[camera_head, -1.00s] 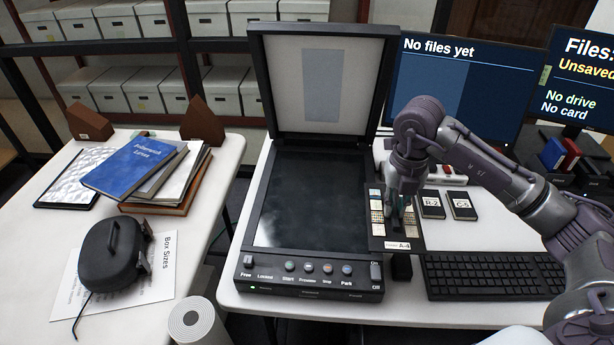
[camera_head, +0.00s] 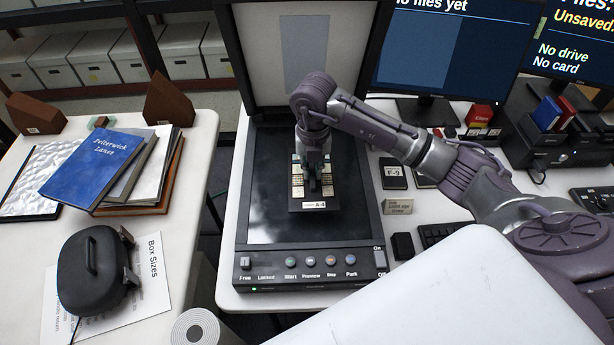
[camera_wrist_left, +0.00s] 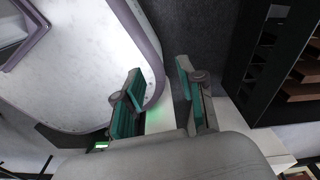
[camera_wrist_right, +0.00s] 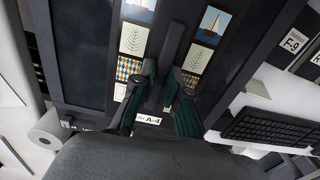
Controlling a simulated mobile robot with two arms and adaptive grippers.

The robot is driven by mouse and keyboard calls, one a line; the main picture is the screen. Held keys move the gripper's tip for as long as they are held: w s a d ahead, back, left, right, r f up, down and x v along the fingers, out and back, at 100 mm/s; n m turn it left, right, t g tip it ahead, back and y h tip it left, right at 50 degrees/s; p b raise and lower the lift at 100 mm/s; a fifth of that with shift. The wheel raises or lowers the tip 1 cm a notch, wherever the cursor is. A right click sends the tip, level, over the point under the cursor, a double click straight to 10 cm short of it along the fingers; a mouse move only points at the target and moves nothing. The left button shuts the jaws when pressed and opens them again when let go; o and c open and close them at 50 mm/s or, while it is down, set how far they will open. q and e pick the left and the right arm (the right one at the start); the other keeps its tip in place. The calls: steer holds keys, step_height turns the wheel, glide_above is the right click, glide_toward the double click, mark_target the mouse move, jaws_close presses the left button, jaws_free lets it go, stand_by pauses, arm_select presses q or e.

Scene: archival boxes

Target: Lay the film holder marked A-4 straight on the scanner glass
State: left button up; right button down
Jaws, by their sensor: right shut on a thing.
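The film holder marked A-4 (camera_head: 301,206) is a dark frame with two columns of small pictures and a white label at its near end. It is over the dark scanner glass (camera_head: 268,200), roughly lined up with it; I cannot tell whether it touches the glass. My right gripper (camera_head: 314,186) is shut on the holder's raised middle rib. The right wrist view shows the fingers (camera_wrist_right: 160,92) on either side of that rib, with the label (camera_wrist_right: 148,119) beside them. My left gripper (camera_wrist_left: 160,98) is open and empty, away from the scanner.
The scanner lid (camera_head: 306,55) stands open behind the glass. A button panel (camera_head: 310,262) runs along the scanner's front. The glass around the holder is clear.

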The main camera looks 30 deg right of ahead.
mark_target(308, 182)
steer(key=shift+w+a+f, duration=0.25)
steer(key=shift+a+f, duration=0.05)
steer(key=shift+a, duration=0.2)
steer(key=shift+f, duration=0.35)
step_height(308, 182, down, 3)
steer(key=shift+f+p, duration=0.15)
steer(key=shift+p, duration=0.35)
steer(key=shift+f, duration=0.2)
steer(key=c, duration=1.2)
jaws_free()
arm_select(q)
steer(key=shift+w+r, duration=0.55)
steer(key=shift+w, duration=0.3)
arm_select(e)
steer(key=shift+r, duration=0.1)
